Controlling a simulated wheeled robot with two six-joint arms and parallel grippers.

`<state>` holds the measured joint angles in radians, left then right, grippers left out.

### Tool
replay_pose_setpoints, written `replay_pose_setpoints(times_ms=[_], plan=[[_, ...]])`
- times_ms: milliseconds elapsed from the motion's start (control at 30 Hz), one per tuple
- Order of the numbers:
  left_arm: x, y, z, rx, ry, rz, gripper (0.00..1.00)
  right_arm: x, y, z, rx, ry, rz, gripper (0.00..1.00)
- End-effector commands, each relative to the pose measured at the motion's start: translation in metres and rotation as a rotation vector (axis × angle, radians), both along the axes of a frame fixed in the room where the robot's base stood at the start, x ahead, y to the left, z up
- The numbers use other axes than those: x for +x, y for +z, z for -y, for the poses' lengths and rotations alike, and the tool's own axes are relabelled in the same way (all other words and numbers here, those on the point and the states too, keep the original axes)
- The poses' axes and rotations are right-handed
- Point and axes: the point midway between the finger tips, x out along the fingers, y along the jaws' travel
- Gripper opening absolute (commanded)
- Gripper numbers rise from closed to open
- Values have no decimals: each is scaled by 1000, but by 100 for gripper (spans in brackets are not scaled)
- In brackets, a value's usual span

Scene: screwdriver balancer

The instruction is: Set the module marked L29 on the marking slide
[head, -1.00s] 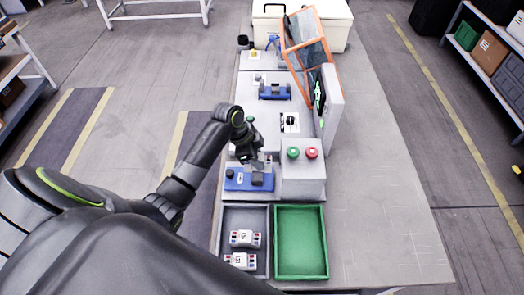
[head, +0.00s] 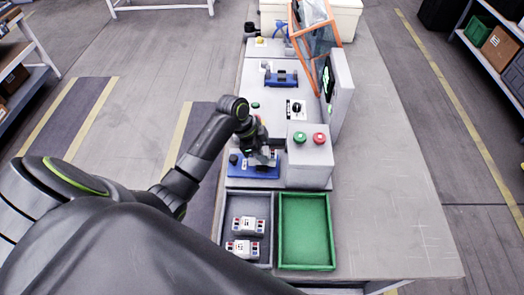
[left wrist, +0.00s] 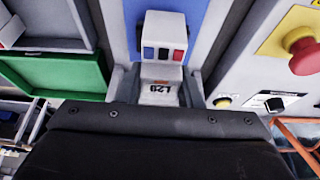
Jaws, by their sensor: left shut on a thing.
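My left gripper (head: 262,158) is at the right part of the near blue slide fixture (head: 238,168), low over it. In the left wrist view its fingers (left wrist: 158,88) are shut on a white module (left wrist: 165,32) with dark, blue and red end marks. The blue fixture (left wrist: 205,15) shows around the module's far end. Whether the module touches the fixture is hidden. My right gripper is not in view.
A grey tray (head: 229,268) holds two white modules. An empty green tray (head: 306,232) stands beside it. A grey box (head: 308,170) with green and red buttons stands right of the gripper. Another blue fixture (head: 281,79) and a tilted orange-framed guard (head: 322,48) are farther back.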

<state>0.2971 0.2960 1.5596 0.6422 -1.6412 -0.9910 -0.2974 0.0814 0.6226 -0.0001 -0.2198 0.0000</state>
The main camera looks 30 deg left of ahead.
Motion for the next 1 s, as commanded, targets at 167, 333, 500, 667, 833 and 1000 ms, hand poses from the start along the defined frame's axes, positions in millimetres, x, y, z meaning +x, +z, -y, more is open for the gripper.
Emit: replay_pose_setpoints(times_ms=[167,333,500,667,833,1000], plan=[[0,-1,0,0,0,0,0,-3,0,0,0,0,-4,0],[0,-4,0,0,0,0,0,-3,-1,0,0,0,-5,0],[0,-8,0,0,0,0,0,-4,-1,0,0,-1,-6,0],[0,-9,0,1,-1,1,0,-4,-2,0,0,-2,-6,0],[0,-9,0,0,0,1,0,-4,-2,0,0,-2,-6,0],[0,-9,0,0,0,0,0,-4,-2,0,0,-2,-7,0]])
